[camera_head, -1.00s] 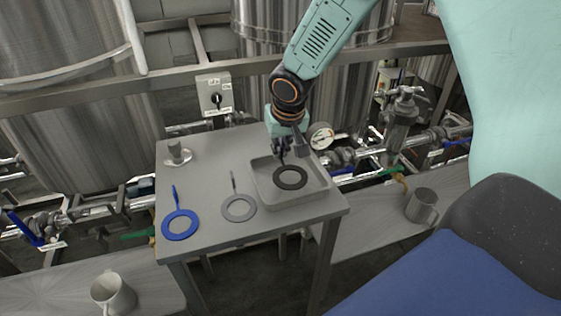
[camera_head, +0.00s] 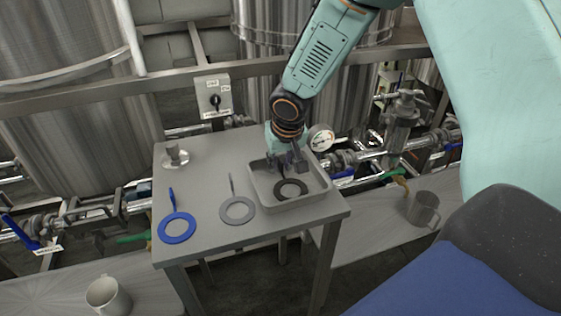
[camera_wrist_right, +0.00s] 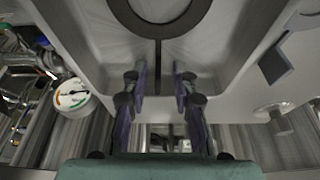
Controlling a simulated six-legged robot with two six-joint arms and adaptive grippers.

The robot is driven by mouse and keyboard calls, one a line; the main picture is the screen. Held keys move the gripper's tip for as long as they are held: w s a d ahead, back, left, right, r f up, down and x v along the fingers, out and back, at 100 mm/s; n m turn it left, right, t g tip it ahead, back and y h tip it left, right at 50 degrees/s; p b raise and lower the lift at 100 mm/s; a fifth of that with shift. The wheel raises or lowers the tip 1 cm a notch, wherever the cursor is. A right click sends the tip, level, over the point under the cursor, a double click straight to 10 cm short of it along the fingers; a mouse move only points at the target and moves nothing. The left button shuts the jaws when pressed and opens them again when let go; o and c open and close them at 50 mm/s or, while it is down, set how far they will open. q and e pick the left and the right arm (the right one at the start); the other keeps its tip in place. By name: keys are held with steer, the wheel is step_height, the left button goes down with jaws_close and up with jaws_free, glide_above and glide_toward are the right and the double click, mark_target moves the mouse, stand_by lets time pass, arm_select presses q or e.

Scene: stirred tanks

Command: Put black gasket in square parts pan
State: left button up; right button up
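The black gasket (camera_head: 291,189), a flat ring with a thin handle, is in the square parts pan (camera_head: 318,196); it seems to lie on the pan's floor. The grey pan stands at the right side of the small table. My right gripper (camera_head: 286,166) is over the far part of the pan. In the right wrist view, my right gripper's fingers (camera_wrist_right: 160,72) are spread, with the gasket's handle between them and a gap on both sides. The ring (camera_wrist_right: 160,31) is cut off at the top of that view. My left gripper is not in view.
A blue gasket (camera_head: 177,228) and a grey gasket (camera_head: 237,210) lie on the table (camera_head: 210,180) left of the pan. A small metal fitting (camera_head: 175,155) stands at the far left corner. Pipes, valves and a gauge (camera_head: 321,138) are close behind the table.

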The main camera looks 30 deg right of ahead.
mark_target(286, 181)
steer(key=shift+d, duration=0.1)
steer(key=shift+r, duration=0.15)
steer(key=p+v, duration=0.2)
steer(key=v, duration=1)
steer(key=shift+s, duration=0.1)
